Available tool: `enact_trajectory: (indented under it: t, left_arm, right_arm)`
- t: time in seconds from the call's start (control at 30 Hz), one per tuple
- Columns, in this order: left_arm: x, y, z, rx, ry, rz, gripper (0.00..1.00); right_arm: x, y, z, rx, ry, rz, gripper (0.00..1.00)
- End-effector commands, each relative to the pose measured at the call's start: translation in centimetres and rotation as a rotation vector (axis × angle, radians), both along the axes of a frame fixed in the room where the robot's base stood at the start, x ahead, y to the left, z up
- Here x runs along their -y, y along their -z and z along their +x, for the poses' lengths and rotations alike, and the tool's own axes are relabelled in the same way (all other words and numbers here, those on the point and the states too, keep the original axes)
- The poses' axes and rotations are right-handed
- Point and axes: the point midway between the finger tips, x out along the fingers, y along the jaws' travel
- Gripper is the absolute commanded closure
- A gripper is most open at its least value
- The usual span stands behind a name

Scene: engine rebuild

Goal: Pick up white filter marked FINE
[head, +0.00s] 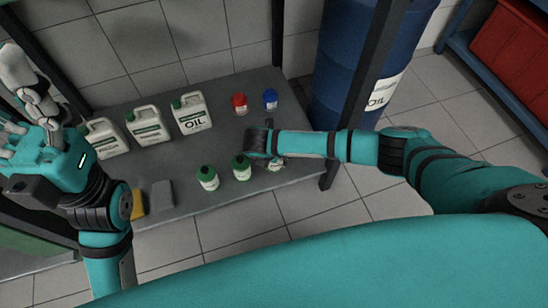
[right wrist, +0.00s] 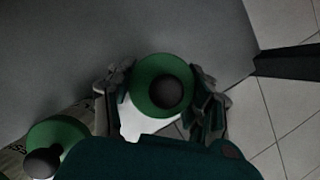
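My right gripper (head: 277,161) is over the front right part of the grey table. In the right wrist view its fingers (right wrist: 160,98) stand apart on either side of a white item with a round green top (right wrist: 150,92). I cannot tell whether they touch it. Two more white containers with green tops stand to its left in the head view, a nearer one (head: 242,168) and a farther one (head: 208,179); one shows at lower left in the wrist view (right wrist: 62,140). I cannot read the word FINE on any. My left gripper (head: 22,92) is raised at the left, fingers spread and empty.
White OIL jugs (head: 191,113) stand along the back left of the table (head: 225,140). A red-topped item (head: 239,103) and a blue-topped item (head: 270,100) stand at its back right. Grey and yellow blocks (head: 161,196) lie front left. A blue drum (head: 345,60) stands behind.

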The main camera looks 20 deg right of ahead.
Motion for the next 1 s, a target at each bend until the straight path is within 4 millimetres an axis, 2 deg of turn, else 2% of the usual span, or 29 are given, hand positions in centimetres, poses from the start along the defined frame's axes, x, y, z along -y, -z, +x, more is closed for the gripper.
enact_trajectory:
  t: [0.03,0.27,0.57,1.0]
  left_arm:
    - [0.0,0.0,0.0,0.000,0.000,0.000,0.25]
    - [0.0,0.0,0.0,0.000,0.000,0.000,0.25]
    - [0.0,0.0,0.0,-0.006,0.000,0.000,0.25]
    - [-0.3,0.9,-0.3,-0.100,0.005,-0.008,0.25]
  right_arm:
    - [0.0,0.0,0.0,0.000,0.000,0.000,0.56]
    - [0.0,0.0,0.0,0.000,0.000,0.000,0.85]
    - [0.0,-0.2,0.0,0.000,0.001,0.000,0.85]
    - [0.9,-2.5,-0.3,0.000,0.008,0.000,0.85]
